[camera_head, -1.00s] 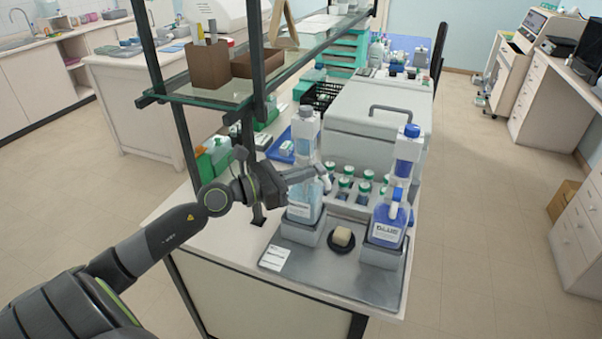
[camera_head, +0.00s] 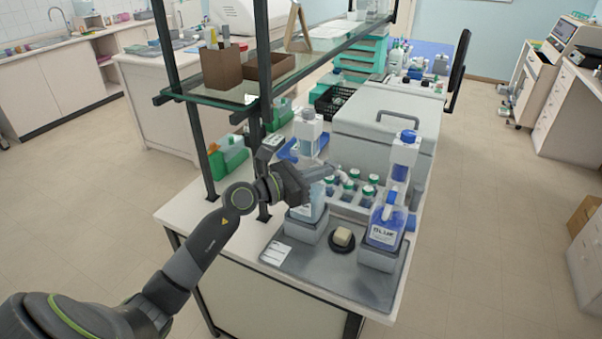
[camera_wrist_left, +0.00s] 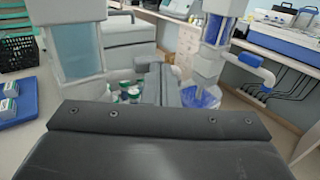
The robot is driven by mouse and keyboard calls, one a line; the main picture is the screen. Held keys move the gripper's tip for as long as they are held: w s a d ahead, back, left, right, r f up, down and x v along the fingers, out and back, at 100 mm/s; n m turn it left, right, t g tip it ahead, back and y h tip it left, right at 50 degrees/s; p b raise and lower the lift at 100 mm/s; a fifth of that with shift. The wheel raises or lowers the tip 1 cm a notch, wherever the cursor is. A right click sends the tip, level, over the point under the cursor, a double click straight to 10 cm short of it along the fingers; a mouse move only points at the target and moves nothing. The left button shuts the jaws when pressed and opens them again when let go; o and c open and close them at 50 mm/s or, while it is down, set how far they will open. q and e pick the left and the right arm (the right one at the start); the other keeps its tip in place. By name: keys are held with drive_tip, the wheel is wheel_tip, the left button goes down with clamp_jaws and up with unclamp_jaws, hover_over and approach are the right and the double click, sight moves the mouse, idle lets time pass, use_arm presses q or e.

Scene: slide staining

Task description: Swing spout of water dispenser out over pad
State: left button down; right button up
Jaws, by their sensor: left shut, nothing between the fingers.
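The water dispenser (camera_head: 308,133) stands on the left of the grey tray, a tall bottle with pale blue liquid; its upper part also shows in the left wrist view (camera_wrist_left: 82,48). Its spout cannot be made out clearly, with my gripper in front of the bottle. The pad, a small cream block (camera_head: 342,236) on a round black base, sits on the tray between the two dispensers. My left gripper (camera_head: 332,171) is shut and empty, its fingers across the water dispenser's mid-height, pointing right. Its closed fingers show in the left wrist view (camera_wrist_left: 160,82). My right gripper is not in view.
The dispenser labelled BLUE (camera_head: 383,226) stands at the tray's right, with a white, blue-tipped spout (camera_wrist_left: 252,66). Several green-capped bottles (camera_head: 368,190) stand behind. A shelf post (camera_head: 263,90) rises left of my gripper. The grey tray (camera_head: 335,277) is clear in front.

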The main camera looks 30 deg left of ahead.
use_arm(q)
drive_tip(key=shift+x, duration=1.2)
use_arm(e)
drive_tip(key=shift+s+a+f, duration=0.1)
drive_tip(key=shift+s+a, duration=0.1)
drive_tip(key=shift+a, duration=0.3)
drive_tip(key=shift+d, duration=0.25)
